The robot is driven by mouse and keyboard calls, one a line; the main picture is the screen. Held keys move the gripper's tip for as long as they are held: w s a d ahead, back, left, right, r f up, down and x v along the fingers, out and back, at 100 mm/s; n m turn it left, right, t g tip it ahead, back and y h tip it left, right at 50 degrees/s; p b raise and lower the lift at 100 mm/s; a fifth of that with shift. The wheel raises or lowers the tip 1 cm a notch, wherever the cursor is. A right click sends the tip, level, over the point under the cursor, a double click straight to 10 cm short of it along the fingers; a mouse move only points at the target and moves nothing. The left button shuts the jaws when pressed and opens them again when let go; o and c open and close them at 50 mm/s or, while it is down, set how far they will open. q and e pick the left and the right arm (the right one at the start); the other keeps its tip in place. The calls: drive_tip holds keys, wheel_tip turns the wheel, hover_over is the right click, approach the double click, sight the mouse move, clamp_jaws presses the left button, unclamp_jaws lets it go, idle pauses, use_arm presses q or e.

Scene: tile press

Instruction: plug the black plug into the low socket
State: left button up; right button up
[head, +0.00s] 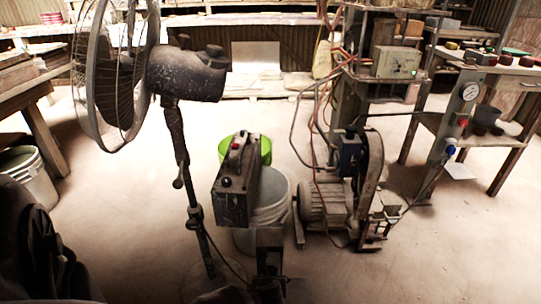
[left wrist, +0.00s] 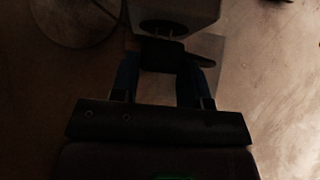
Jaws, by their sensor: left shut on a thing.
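In the left wrist view the black plug (left wrist: 162,53) sits between the blue-edged fingers of my left gripper (left wrist: 162,68), which is shut on it. Two pale prongs show at the plug's front, right at the dark round face of the low socket (left wrist: 166,27) on a grey box. I cannot tell whether the prongs are inside the holes. In the head view the grey box (head: 269,238) stands at bottom centre, with my left gripper (head: 270,284) dark just in front of it. The plug cannot be made out there. My right gripper is out of view.
A standing fan (head: 185,75) is left of centre, its round base (head: 205,280) beside the gripper. A dark switch box (head: 232,195) with a red light, a white bucket (head: 272,195) and a motor unit (head: 325,200) stand behind. Floor at right front is clear.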

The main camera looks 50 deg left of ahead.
use_arm(q)
drive_tip(key=shift+w+r+p, duration=0.1)
drive_tip(key=shift+p, duration=0.65)
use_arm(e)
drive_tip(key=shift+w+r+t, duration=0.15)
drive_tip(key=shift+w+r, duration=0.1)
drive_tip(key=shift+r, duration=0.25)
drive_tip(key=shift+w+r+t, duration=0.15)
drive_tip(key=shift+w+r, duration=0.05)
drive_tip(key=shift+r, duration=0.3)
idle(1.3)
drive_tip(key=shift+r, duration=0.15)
use_arm(q)
drive_tip(key=shift+w+a, duration=0.3)
drive_tip(key=shift+a, duration=0.15)
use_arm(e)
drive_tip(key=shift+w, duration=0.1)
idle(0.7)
use_arm(q)
drive_tip(key=o, duration=1.1)
